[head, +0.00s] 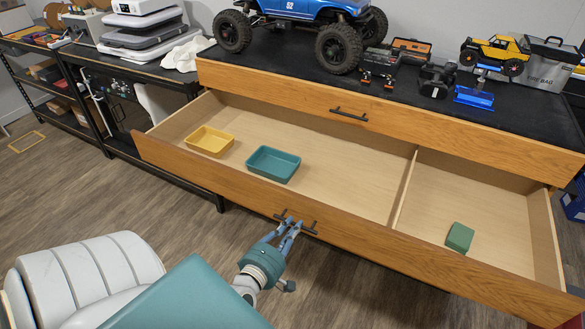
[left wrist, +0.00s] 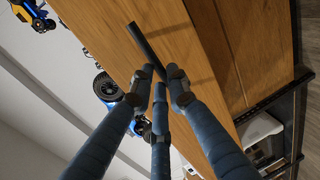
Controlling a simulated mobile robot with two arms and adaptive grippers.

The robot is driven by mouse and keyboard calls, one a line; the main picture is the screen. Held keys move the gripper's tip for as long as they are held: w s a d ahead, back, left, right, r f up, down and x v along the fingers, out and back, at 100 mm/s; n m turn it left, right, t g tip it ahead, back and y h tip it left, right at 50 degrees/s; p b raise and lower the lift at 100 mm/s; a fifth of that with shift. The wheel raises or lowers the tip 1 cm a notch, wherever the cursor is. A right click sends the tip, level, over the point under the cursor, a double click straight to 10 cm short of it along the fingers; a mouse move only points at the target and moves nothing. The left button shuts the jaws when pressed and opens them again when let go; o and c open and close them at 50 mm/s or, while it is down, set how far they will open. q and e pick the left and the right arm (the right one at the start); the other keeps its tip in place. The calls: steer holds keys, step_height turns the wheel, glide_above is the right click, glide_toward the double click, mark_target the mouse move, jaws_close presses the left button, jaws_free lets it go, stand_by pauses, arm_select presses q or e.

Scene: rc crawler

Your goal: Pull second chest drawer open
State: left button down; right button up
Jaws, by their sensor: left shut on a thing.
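The second chest drawer (head: 360,225) is pulled far out in the head view, below the closed top drawer (head: 400,115). Its light wooden inside is open to view. My left gripper (head: 289,221) is shut on the dark bar handle (head: 311,231) at the middle of the drawer's front. The handle shows on both sides of the fingers. In the left wrist view the blue-grey fingers (left wrist: 160,82) come together near a dark bar (left wrist: 146,45) on a wooden front. I cannot tell there which handle it is. My right gripper is not in view.
The drawer holds a yellow tray (head: 209,141), a teal tray (head: 273,164) and a small green box (head: 459,238) beyond a divider. A blue truck (head: 300,8) and other models stand on top. A black shelf unit (head: 95,110) is at left.

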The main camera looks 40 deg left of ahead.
arm_select(q)
steer(key=c, duration=1.7)
jaws_free()
steer(key=shift+o, duration=0.2)
steer(key=v, duration=1.2)
steer(key=s+d+f+m+g+h, duration=0.1)
steer(key=s+d+f+m+g, duration=0.2)
steer(key=f, duration=0.7)
steer(key=s+d+f+m+g+h, duration=0.1)
steer(key=s+d+f+m+h, duration=0.2)
steer(key=f, duration=0.6)
steer(key=s+d+f+m+g, duration=0.1)
steer(key=d+f+m+g, duration=0.3)
steer(key=f, duration=0.6)
steer(key=s+f+m+g, duration=0.6)
steer(key=s+f+m, duration=0.7)
steer(key=s+f, duration=0.4)
steer(key=s, duration=0.2)
steer(key=shift+s+d, duration=0.3)
steer(key=shift+s, duration=0.05)
